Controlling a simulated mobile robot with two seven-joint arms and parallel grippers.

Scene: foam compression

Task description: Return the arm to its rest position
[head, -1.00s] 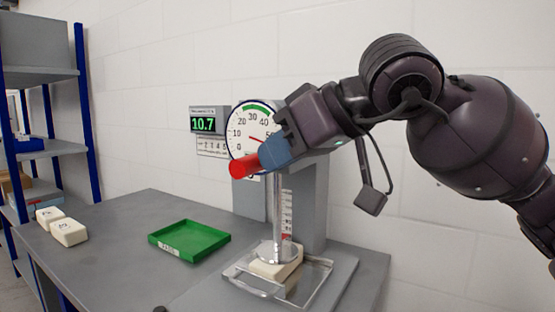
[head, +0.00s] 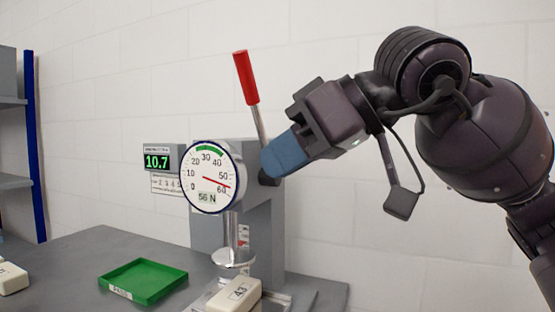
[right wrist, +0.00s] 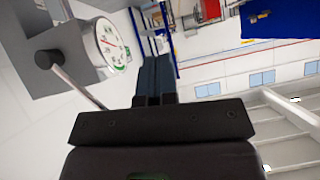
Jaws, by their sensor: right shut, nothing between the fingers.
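My right gripper (head: 268,170) is shut and empty, its blue fingers in front of the press column beside the lever's lower end; I cannot tell whether they touch. The lever (head: 247,78) has a red grip and points up. The press (head: 264,210) carries a round dial (head: 208,177) reading 56 N, its red needle near 60. The raised plunger plate (head: 233,258) is above a cream foam block (head: 236,295) marked 43. In the right wrist view the shut blue fingers (right wrist: 155,62) point away from the press, and the dial shows at the left (right wrist: 112,45). My left gripper is out of view.
A green tray (head: 120,291) labelled PASS lies left of the press on the grey table (head: 70,262). A cream block (head: 12,278) is at the left edge. A wall display (head: 157,162) reads 10.7. Blue-posted shelving (head: 34,150) stands at far left.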

